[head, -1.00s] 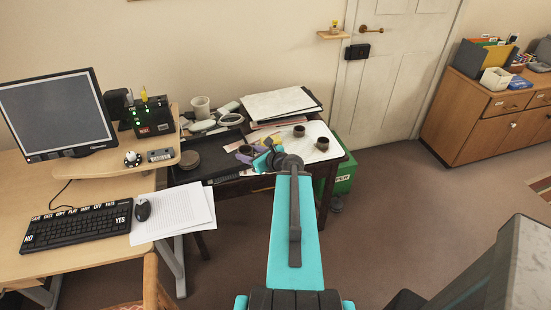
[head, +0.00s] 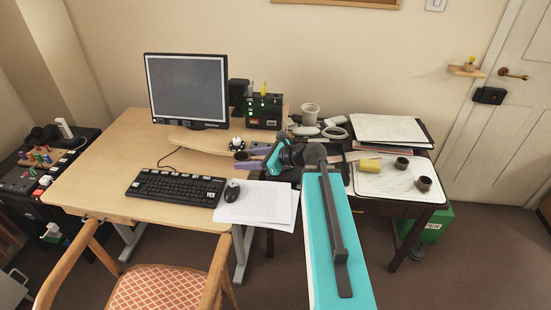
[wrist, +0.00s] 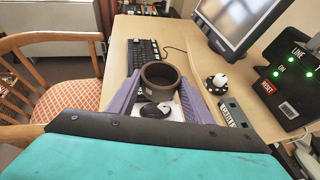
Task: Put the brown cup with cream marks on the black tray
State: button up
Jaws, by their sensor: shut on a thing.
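My gripper (head: 252,163) has purple fingers. In the wrist view (wrist: 160,95) they are shut on a dark brown cup (wrist: 160,76), held upright with its open top showing. No cream marks can be made out on it. In the head view the gripper is in the air near the desk's right side, and the cup is small and partly hidden there. A dark surface that looks like the black tray (head: 288,178) shows under my arm on the dark side table; most of it is hidden by the arm.
Two other dark cups (head: 402,163) (head: 423,184) and a yellow block (head: 370,165) stand on a white board. A monitor (head: 187,90), keyboard (head: 176,187), mouse (head: 232,192) and papers (head: 262,203) are on the desk. A chair (head: 160,285) stands in front.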

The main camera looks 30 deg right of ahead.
jog(key=a+r+n+g+y, duration=0.2)
jog(key=a, duration=0.8)
jog(key=shift+s+a+r+n, duration=0.2)
jog(key=shift+s+r+n, duration=0.1)
jog(key=shift+s, duration=0.1)
jog(key=shift+f, duration=0.1)
